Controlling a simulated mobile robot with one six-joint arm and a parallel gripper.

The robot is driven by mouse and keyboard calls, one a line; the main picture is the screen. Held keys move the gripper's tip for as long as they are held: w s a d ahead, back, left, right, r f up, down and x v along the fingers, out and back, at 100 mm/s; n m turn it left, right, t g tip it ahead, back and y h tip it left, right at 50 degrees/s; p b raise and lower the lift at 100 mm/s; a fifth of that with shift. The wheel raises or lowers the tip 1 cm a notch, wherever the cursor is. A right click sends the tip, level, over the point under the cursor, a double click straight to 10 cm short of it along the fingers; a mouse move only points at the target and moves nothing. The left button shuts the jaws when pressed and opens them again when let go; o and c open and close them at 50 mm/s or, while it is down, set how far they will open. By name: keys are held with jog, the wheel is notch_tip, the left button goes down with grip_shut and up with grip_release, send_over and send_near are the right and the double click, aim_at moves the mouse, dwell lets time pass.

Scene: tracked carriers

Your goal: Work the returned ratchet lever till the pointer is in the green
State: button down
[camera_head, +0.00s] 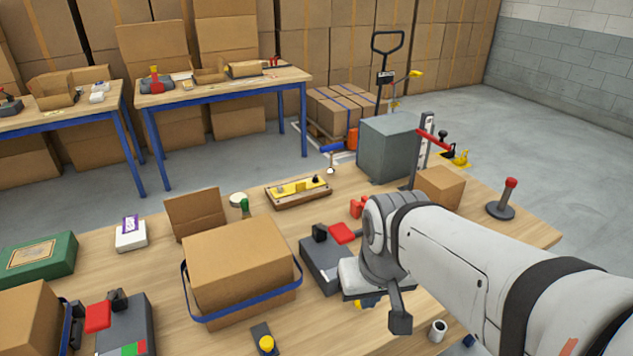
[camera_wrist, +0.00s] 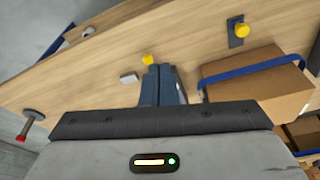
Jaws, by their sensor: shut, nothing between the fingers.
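A dark grey ratchet unit (camera_head: 320,266) with a red lever handle (camera_head: 341,232) stands right of the blue-strapped carton (camera_head: 240,262) in the head view; my arm hides part of it, and I see no pointer on it. A second grey unit (camera_head: 125,322) at lower left has a red handle (camera_head: 98,317) and a red-and-green scale (camera_head: 133,349); its pointer is too small to make out. My gripper's fingers (camera_wrist: 164,70) are shut and empty in the wrist view, over the table beside the strapped carton (camera_wrist: 262,88). In the head view my arm hides the fingertips.
A yellow button on a dark plate (camera_head: 264,342) lies in front of the carton. A wooden tray (camera_head: 298,193), grey cabinet (camera_head: 388,148), small carton (camera_head: 439,187) and red-topped post (camera_head: 503,199) stand farther back and right. A green box (camera_head: 38,258) sits at left.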

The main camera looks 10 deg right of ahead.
notch_tip(320, 180, up, 3)
jog(key=w+d+n+p, duration=0.1)
jog(key=w+n+p, duration=0.1)
jog(key=w, duration=0.1)
notch_tip(320, 180, up, 8)
jog(key=n+g+p, duration=0.3)
jog(key=n+p, duration=0.6)
jog(key=n, duration=1.1)
send_over(344, 236)
jog(key=shift+f, duration=0.15)
jog(key=shift+m, duration=0.3)
notch_tip(344, 236, down, 14)
jog(key=shift+f+p, duration=0.1)
jog(key=shift+p, duration=0.9)
